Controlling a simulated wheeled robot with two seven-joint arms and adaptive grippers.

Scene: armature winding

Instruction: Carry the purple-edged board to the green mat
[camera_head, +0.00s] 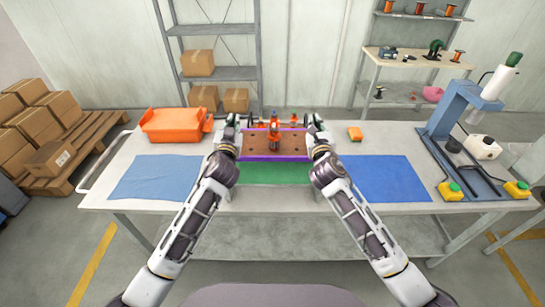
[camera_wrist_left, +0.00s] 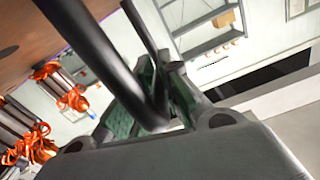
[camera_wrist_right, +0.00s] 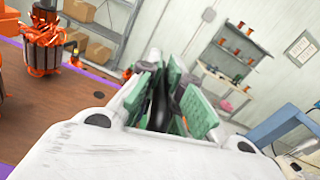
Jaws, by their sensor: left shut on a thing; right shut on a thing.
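The purple-edged board (camera_head: 290,145) is a brown board with a purple rim, held between my two grippers at the middle of the table, over the far part of the green mat (camera_head: 270,173). Orange-wound armatures (camera_head: 274,130) stand on it. My left gripper (camera_head: 232,124) is shut on a dark handle at the board's left end; the handle fills the left wrist view (camera_wrist_left: 150,90). My right gripper (camera_head: 314,124) is shut on the right handle, which shows between its green pads in the right wrist view (camera_wrist_right: 162,105). I cannot tell whether the board touches the mat.
An orange bin (camera_head: 172,124) stands at the back left of the table. A light blue mat (camera_head: 160,177) lies left and a darker blue mat (camera_head: 386,178) right. A blue press (camera_head: 455,125) stands at the right.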

